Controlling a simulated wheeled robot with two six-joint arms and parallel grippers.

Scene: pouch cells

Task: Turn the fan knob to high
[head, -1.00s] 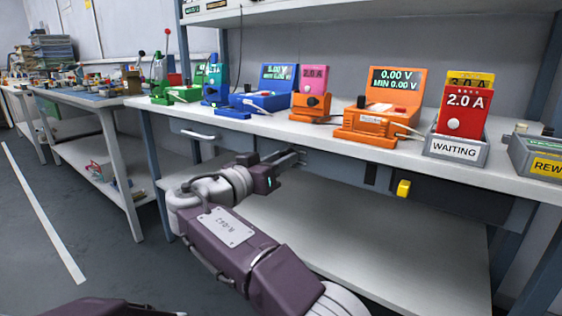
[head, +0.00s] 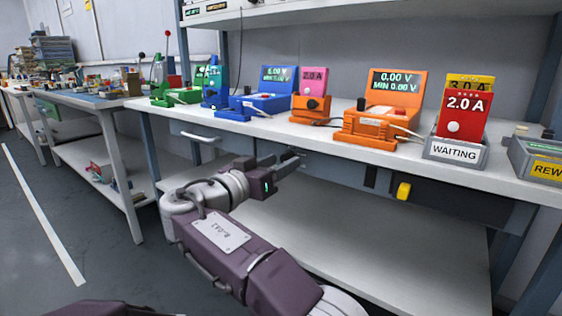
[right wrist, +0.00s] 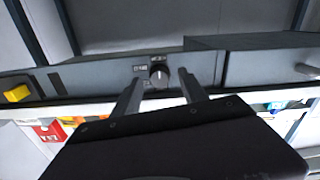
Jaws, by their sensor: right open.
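The fan knob (right wrist: 158,73) is a round dark knob on a grey panel under the bench top, with small labels beside it in the right wrist view. Its setting is too small to read. My right gripper (right wrist: 160,76) is open, with one finger on either side of the knob in that picture. I cannot tell whether the fingers touch it. In the head view my right gripper (head: 292,160) is in front of the panel below the bench edge, and I cannot make out the knob there. My left gripper is not in view.
The workbench top (head: 240,127) carries coloured testers and an orange device (head: 378,128). A grey WAITING tray (head: 455,150) stands to the right. A yellow part (head: 403,191) sits on the dark under-bench panel. The lower shelf (head: 330,235) is mostly clear.

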